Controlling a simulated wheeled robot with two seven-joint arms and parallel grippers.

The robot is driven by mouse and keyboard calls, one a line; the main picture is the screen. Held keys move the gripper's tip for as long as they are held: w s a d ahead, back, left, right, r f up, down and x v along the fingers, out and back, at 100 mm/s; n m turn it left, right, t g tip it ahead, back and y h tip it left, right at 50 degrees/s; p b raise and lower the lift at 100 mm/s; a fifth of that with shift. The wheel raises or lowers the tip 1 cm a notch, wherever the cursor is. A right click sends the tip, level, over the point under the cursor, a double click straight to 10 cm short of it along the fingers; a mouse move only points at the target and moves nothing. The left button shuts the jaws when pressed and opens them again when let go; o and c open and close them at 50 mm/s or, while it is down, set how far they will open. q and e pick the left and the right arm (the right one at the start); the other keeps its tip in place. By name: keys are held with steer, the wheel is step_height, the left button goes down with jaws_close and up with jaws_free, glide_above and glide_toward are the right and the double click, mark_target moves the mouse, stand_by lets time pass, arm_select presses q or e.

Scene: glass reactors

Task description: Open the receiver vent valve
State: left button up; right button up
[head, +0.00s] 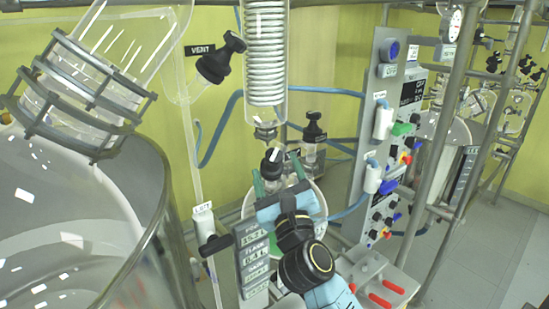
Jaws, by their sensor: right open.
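My right gripper (277,177) reaches up from the bottom centre in the head view. Its two green fingers are open and apart, on either side of a black valve knob (272,161) with a white mark, below the coiled glass condenser (266,60). I cannot tell whether the fingers touch this knob. The round glass receiver flask (315,197) is behind the gripper and largely hidden by it. Another black knob (314,132) with a small label stands just to the right; its label is too small to read. My left gripper is out of view.
A black knob (220,58) beside a VENT label (200,50) is at upper left. A large glass vessel (70,220) fills the lower left. A black-handled valve (213,243) hangs on a glass tube. A control panel (382,130) and metal posts stand right.

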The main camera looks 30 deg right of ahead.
mark_target(275, 154)
steer(key=w+d+f+m+g, duration=0.1)
steer(key=w+d+m, duration=0.1)
steer(key=w, duration=0.3)
steer(key=w+d+f+m+g+p, duration=0.1)
steer(key=w+d+f+m+g, duration=0.1)
steer(key=w+d+m, duration=0.1)
steer(key=w+d+f+m+g+p, duration=0.1)
steer(key=w+d+m+g, duration=0.1)
steer(key=w+d, duration=0.2)
steer(key=shift+w+d+f+m+h, duration=0.1)
steer(key=shift+w+f+m+h, duration=0.1)
steer(key=shift+w, duration=0.6)
steer(key=shift+w+f+m+h, duration=0.1)
steer(key=shift+w+f+m, duration=0.1)
steer(key=shift+w, duration=0.6)
steer(key=c, duration=1)
